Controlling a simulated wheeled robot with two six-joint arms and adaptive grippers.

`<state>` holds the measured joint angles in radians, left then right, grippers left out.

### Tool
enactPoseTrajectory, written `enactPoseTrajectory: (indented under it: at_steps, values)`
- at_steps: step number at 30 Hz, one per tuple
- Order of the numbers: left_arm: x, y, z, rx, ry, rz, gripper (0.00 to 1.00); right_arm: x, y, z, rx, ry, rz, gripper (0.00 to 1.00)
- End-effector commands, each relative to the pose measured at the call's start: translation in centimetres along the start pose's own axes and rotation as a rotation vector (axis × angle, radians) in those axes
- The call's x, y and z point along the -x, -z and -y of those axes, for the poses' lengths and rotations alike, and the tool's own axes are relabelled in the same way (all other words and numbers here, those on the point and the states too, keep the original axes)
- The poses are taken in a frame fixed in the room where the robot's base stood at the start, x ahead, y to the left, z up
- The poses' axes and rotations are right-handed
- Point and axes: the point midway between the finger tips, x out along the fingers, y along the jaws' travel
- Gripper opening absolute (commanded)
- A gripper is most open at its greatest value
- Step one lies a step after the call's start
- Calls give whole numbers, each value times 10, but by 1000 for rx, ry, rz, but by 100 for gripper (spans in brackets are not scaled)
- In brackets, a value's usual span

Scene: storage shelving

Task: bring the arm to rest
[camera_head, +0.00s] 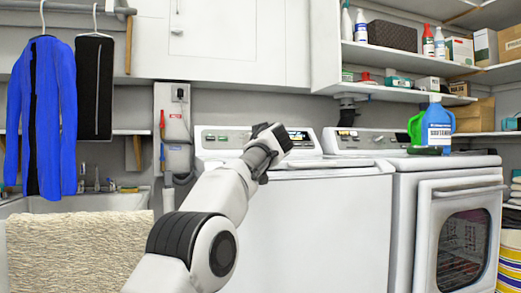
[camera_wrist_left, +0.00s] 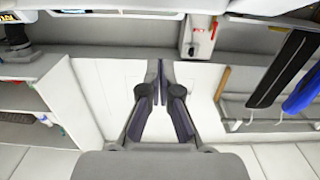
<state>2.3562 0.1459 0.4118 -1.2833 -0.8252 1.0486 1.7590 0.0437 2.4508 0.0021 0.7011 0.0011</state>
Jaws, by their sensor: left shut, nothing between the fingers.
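My left arm reaches up from the bottom in the head view, in front of the washer. Its dark gripper (camera_head: 272,138) is in front of the washer's top and control panel. In the left wrist view the two fingers of the gripper (camera_wrist_left: 160,80) lie side by side, shut, with nothing between them. My right gripper is not in view.
A white washer (camera_head: 310,230) and a dryer (camera_head: 445,220) stand close ahead and right. A detergent bottle (camera_head: 437,125) stands on the dryer. A blue garment (camera_head: 42,115) hangs left over a sink, and a beige textured cloth (camera_head: 80,250) hangs below. Shelves (camera_head: 400,92) run upper right.

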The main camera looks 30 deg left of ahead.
Motion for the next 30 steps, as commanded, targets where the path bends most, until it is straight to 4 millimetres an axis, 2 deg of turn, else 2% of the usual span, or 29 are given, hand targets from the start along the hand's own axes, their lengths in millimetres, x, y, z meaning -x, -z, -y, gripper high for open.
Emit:
enactPoseTrajectory:
  at_steps: [1,6,9,15,21,23,26,29,30]
  values:
    - [8,-19,-1,-3,-3,0,0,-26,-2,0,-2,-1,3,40]
    - [42,-31,0,-3,-3,-3,0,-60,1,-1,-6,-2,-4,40]
    - [64,-34,0,-4,-3,-5,0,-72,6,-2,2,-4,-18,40]
    - [85,-36,0,-2,-1,-4,0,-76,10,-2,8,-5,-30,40]
    - [86,-35,-1,-2,-2,-3,0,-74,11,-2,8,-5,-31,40]
    - [84,-41,-5,-14,-11,7,0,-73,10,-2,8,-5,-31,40]
    - [76,-73,-25,-72,-57,63,0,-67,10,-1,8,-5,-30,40]
    - [66,-136,-58,-175,-148,170,0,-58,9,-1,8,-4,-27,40]
    - [64,-169,-72,-222,-194,223,0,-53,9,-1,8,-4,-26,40]
